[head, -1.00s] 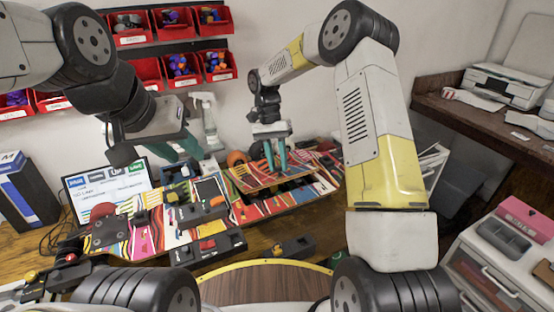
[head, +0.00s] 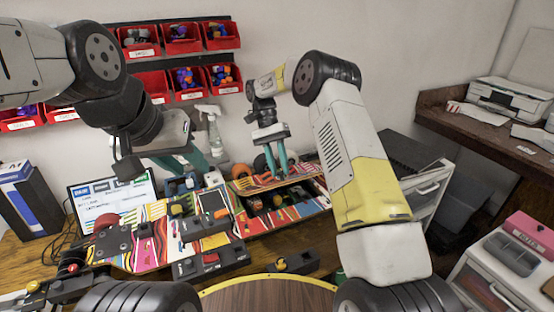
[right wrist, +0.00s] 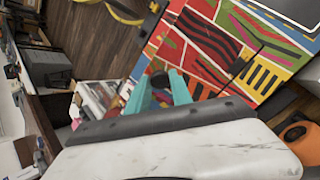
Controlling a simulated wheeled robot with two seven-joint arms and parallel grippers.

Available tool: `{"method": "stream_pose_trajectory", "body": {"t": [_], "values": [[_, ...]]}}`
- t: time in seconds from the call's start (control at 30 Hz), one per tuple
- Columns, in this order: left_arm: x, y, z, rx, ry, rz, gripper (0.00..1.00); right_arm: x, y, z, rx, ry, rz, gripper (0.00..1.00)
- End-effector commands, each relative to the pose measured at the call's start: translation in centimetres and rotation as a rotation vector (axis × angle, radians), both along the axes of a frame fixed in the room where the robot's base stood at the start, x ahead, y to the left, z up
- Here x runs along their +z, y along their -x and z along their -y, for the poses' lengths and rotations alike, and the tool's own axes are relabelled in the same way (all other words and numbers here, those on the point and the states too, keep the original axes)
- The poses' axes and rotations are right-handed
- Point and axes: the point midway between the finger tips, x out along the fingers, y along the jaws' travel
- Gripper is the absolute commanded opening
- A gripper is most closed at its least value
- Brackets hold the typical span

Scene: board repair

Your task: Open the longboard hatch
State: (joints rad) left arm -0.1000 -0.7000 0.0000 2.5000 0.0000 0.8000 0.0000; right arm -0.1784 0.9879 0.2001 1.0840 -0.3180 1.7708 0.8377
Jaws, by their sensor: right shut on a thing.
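The longboard (head: 155,243) lies on the workbench, covered in bright multicolour stripes. Its hatch lid (head: 252,184) is tilted up at the back in the head view, and a dark compartment (head: 262,205) with small parts shows below it. My right gripper (head: 277,174) is at the lid, its teal fingers shut on a small black knob (right wrist: 160,79), seen between the fingertips in the right wrist view. The lid's striped surface (right wrist: 205,40) also shows there. My left gripper (head: 184,162) hangs open and empty above the board's left part, behind it.
A laptop (head: 112,200) stands behind the board at left, and a spray bottle (head: 215,135) behind its middle. Small black modules with switches (head: 212,261) lie on and before the board. Red parts bins (head: 180,40) hang on the wall. A drawer cabinet (head: 490,270) stands right.

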Motion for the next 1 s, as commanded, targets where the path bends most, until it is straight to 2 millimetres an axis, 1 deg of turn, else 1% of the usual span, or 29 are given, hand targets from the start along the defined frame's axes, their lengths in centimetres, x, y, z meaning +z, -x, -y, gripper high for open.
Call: {"method": "stream_pose_trajectory", "body": {"t": [0.03,0.13,0.43,0.53,0.63,0.77,1.0], "values": [[0.0,0.0,0.0,0.000,0.000,0.000,0.36,0.0,0.0,0.0,0.000,-0.001,0.001,0.28],[0.0,0.0,0.0,0.000,0.000,0.000,0.36,0.0,0.0,0.0,0.000,-0.001,0.001,0.48],[0.0,0.0,0.0,0.000,0.000,0.000,0.36,0.0,0.0,0.0,0.000,-0.001,0.001,0.48],[0.0,0.0,0.0,0.000,0.000,0.000,0.36,0.4,0.0,0.0,0.000,0.000,0.002,0.48],[0.0,0.0,0.0,0.000,0.000,0.000,0.36,1.5,-0.1,0.0,-0.001,-0.001,0.004,0.48],[0.0,0.0,0.0,0.000,0.000,0.000,0.36,3.8,-0.1,-0.1,0.000,-0.001,0.006,0.48],[0.0,0.0,0.0,0.000,0.000,0.000,0.36,4.0,3.6,-0.2,0.002,0.000,0.002,0.48]]}}
